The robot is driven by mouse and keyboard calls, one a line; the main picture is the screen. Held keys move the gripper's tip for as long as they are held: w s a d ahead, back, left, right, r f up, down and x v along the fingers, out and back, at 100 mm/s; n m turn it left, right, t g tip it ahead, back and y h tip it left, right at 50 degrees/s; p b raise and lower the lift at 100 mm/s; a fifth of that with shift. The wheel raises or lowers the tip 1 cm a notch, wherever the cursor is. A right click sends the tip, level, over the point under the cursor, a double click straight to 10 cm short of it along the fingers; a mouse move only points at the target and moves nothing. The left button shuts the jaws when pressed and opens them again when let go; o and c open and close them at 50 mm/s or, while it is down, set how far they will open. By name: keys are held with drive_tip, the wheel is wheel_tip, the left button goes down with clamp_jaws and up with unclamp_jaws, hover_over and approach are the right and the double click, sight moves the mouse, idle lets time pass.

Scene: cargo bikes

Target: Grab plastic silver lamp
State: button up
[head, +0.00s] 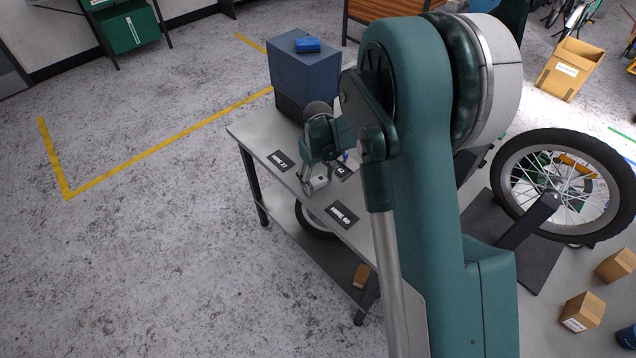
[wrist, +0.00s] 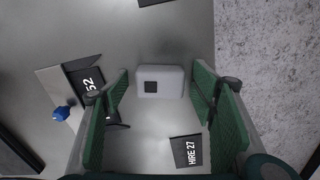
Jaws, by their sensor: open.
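The silver lamp is a small pale grey rounded box with a dark square on its face. It sits on the grey metal table between the fingers in the wrist view (wrist: 174,80), and it shows below my gripper in the head view (head: 320,182). My gripper (wrist: 159,78) is open, with one green-padded finger to the left of the lamp and one to the right, and visible gaps on both sides. My gripper (head: 314,178) points down over the tabletop in the head view. I cannot tell the exact height of the fingertips over the table.
Dark tags lie around: "HIRE 27" (wrist: 187,150), "52" (wrist: 87,83) and "HIRE 60" (head: 342,214). A small blue object (wrist: 61,113) lies at left in the wrist view. A dark blue box (head: 305,82) with a blue item (head: 307,45) stands at the table's back. The table edge is close by.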

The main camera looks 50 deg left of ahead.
sight(318, 179)
drive_tip(key=shift+c, duration=0.6)
drive_tip(key=c, duration=0.9)
drive_tip(key=shift+r, duration=0.1)
drive_tip(key=shift+r, duration=4.9)
